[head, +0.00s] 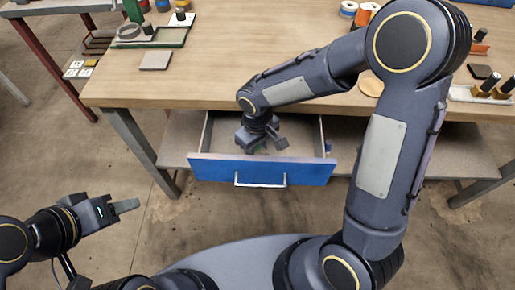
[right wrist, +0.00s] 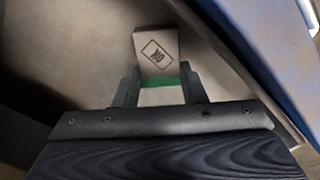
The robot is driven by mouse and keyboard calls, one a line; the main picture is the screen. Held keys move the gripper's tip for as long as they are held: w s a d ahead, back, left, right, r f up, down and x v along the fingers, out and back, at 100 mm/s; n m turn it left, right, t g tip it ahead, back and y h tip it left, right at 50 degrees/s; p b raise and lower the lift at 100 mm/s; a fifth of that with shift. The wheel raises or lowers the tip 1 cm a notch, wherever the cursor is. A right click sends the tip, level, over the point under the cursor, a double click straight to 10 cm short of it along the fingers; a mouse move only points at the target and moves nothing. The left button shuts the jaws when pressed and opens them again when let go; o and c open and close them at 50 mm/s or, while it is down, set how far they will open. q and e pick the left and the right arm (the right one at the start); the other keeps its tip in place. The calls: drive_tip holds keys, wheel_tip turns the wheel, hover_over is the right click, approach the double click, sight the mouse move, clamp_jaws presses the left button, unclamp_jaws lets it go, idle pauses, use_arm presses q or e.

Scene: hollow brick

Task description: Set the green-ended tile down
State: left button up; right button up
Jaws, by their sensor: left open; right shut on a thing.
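The green-ended tile (right wrist: 157,50) shows in the right wrist view as a pale block with a dark framed mark and a green band at its near end. My right gripper (right wrist: 158,90) is shut on it at the green end. In the head view my right gripper (head: 264,147) reaches down into the open blue-fronted drawer (head: 262,172) and mostly hides the tile. I cannot tell whether the tile touches the drawer floor. My left gripper (head: 128,207) is open and empty, away from the table at the lower left.
The wooden table (head: 215,80) stands above the drawer. On it are a green-edged tray (head: 170,42), a dark square tile (head: 155,60) and a spool (head: 348,9). A blue drawer wall (right wrist: 265,65) lies close on the right in the wrist view.

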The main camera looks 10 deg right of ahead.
sight(257, 151)
drive_tip(key=shift+f, duration=0.2)
drive_tip(key=o, duration=1)
drive_tip(key=shift+r, duration=0.3)
wheel_tip(257, 151, up, 12)
drive_tip(key=p, duration=0.3)
drive_tip(key=s+d+r+m+t+y, duration=0.2)
drive_tip(key=s+d, duration=0.3)
drive_tip(key=s, duration=0.3)
drive_tip(key=s+d+r+m+t+y, duration=0.1)
drive_tip(key=s+d+r+m+t, duration=0.2)
drive_tip(key=s+d+m, duration=0.2)
drive_tip(key=s, duration=0.3)
drive_tip(key=shift+s+d+m+t+y, duration=0.15)
drive_tip(key=shift+d+m+t+y, duration=0.15)
drive_tip(key=shift+y, duration=0.1)
